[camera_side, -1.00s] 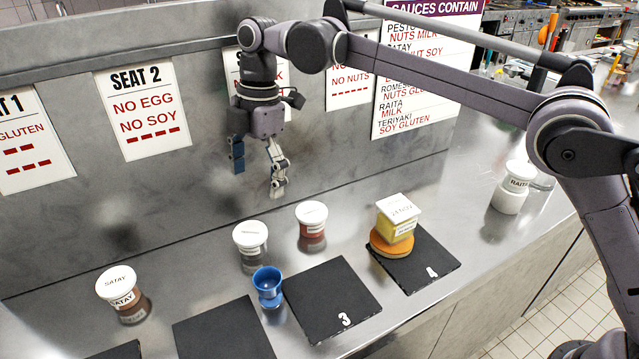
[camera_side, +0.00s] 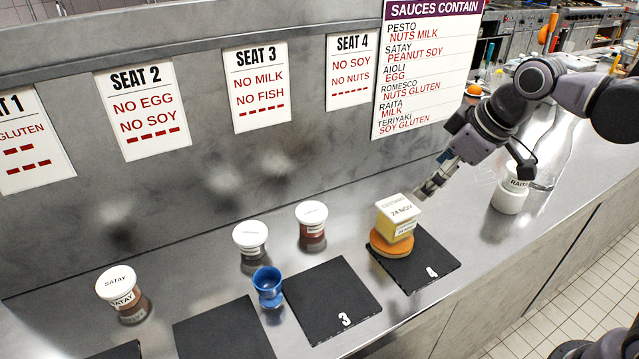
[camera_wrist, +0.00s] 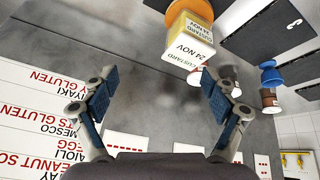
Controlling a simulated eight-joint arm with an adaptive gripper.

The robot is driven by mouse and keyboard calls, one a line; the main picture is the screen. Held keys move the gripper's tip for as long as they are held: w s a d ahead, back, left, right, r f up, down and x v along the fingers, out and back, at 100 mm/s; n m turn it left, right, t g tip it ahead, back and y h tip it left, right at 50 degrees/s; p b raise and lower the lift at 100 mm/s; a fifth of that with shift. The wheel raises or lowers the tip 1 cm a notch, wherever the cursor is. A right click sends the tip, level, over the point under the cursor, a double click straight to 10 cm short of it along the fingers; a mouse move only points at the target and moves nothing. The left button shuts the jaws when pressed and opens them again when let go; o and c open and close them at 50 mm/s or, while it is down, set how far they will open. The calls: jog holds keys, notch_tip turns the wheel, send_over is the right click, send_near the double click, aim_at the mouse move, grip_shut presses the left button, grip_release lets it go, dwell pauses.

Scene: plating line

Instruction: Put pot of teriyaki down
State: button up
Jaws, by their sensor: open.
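I cannot pick out a pot labelled teriyaki; the word reads clearly only on the sauce sign (camera_side: 425,65). A white-lidded pot (camera_side: 250,241) with an unreadable label stands behind the blue cup. Another white-lidded pot (camera_side: 311,226) with reddish contents stands to its right, its label also unreadable. A satay pot (camera_side: 122,296) is at the left and a raita pot (camera_side: 510,194) at the right. My gripper (camera_side: 429,186) is open and empty, above the counter just right of a yellow custard tub (camera_side: 396,222). In the wrist view the tub (camera_wrist: 188,45) shows beyond the open fingers (camera_wrist: 158,75).
The custard tub sits on an orange round piece (camera_side: 385,247) on slate 4 (camera_side: 430,272). Slate 3 (camera_side: 325,290) and the slate left of it (camera_side: 225,335) are bare. A blue cup (camera_side: 267,286) stands between them. The counter (camera_side: 460,235) is clear between slate 4 and the raita pot.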

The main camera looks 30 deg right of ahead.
jog(key=s+d+f+m+t+h, duration=0.1)
jog(key=s+d+f+m, duration=0.4)
jog(key=s+f, duration=0.1)
jog(key=shift+s+f+t, duration=0.4)
jog(key=shift+s, duration=0.2)
